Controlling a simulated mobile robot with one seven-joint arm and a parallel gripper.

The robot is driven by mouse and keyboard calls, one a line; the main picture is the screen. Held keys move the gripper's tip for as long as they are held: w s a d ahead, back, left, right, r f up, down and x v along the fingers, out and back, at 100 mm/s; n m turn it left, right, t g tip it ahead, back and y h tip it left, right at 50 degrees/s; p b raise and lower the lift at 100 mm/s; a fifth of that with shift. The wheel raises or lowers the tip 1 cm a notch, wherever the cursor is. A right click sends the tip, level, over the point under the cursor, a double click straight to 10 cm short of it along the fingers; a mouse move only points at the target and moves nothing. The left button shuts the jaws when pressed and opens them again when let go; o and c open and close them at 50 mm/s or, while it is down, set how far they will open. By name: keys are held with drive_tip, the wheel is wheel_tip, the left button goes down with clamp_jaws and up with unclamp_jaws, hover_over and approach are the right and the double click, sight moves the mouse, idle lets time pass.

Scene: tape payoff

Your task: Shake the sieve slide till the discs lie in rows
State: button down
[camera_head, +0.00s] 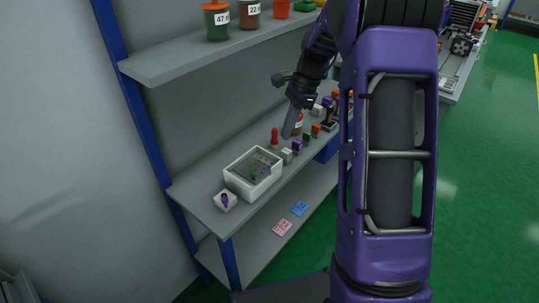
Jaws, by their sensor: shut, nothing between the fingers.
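A white open box (237,184) with a grey inner floor stands on the middle shelf near its left front; I take it for the sieve slide. A few small dots, one of them green (254,174), show on its floor; they are too small to tell whether they lie in rows. My gripper (288,134) hangs above the shelf, behind and to the right of the box and apart from it. It is shut and empty, pointing down.
A white block with a purple figure (225,201) stands left of the box. A red upright piece (275,137) stands behind it. Several small coloured blocks line the shelf to the right. Jars (217,20) stand on the upper shelf (165,65). Pink (282,228) and blue cards lie below.

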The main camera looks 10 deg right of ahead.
approach(257, 182)
drive_tip(key=w+d+f, duration=0.2)
drive_tip(key=d+f, duration=0.1)
drive_tip(key=d, duration=0.1)
drive_tip(key=a, duration=0.2)
drive_tip(key=a+f, duration=0.1)
drive_tip(key=shift+s+a+b, duration=0.25)
drive_tip(key=shift+a+b, duration=0.05)
drive_tip(key=shift+a, duration=0.05)
drive_tip(key=shift+a+f, duration=0.15)
drive_tip(key=shift+a, duration=0.3)
drive_tip(key=shift+s+a, duration=1)
drive_tip(key=shift+a, duration=0.25)
